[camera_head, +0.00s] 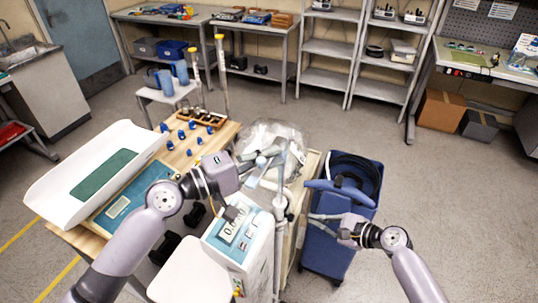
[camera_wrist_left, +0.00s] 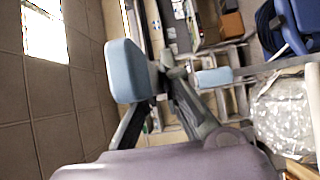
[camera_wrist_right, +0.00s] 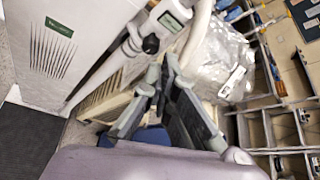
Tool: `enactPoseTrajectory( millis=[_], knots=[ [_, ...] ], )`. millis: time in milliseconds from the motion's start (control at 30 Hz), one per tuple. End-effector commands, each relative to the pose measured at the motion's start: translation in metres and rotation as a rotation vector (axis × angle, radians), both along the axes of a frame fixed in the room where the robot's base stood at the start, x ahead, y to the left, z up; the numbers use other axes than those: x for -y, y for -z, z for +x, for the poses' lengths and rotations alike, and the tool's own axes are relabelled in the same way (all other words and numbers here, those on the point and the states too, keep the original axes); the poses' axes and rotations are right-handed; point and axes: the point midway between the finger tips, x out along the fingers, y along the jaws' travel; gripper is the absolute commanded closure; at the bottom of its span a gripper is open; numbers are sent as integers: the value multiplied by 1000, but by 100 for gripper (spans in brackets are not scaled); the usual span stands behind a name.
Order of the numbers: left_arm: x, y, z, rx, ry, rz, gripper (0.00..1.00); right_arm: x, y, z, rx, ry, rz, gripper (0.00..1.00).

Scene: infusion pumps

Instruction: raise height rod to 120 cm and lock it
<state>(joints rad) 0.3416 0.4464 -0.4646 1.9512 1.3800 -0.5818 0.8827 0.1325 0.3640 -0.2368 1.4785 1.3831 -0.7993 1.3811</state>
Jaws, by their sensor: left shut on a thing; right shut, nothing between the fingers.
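The height rod (camera_head: 280,205) is a pale upright pole in the middle of the head view. Its upper part, with light blue pieces, is at my left gripper (camera_head: 268,157). The left wrist view shows a large light blue pad (camera_wrist_left: 127,70) and a smaller one (camera_wrist_left: 214,78) by the fingers; the gripper is shut on this upper part. My right gripper (camera_head: 318,217) is shut and empty, right of the rod. In the right wrist view, the rod (camera_wrist_right: 105,70) runs diagonally beyond the fingers (camera_wrist_right: 160,78), with a black knob (camera_wrist_right: 151,45) and small display (camera_wrist_right: 168,21). I cannot read the height.
A cabinet with a teal display (camera_head: 235,228) stands left of the rod. A clear plastic bag (camera_head: 270,135) lies behind it and a blue bin (camera_head: 340,205) stands right. A white baby-scale tray (camera_head: 65,180) is on the wooden table. The floor at right is free.

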Motion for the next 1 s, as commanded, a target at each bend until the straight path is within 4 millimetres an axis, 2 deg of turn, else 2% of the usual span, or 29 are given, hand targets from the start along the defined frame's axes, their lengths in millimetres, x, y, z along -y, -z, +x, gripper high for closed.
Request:
enactPoseTrajectory(
  millis=[267,467,800,1000],
  knots=[
    [-1,-2,1,5,-2,-2,100,1,18,-22,-1,1,1,100],
    [0,-2,0,5,-2,-2,100,-14,18,-15,1,-1,2,100],
    [0,-2,1,3,-2,-2,100,-52,18,0,0,-1,2,100],
    [0,-2,1,3,-2,-2,100,-62,18,5,0,1,1,100]
  ],
)
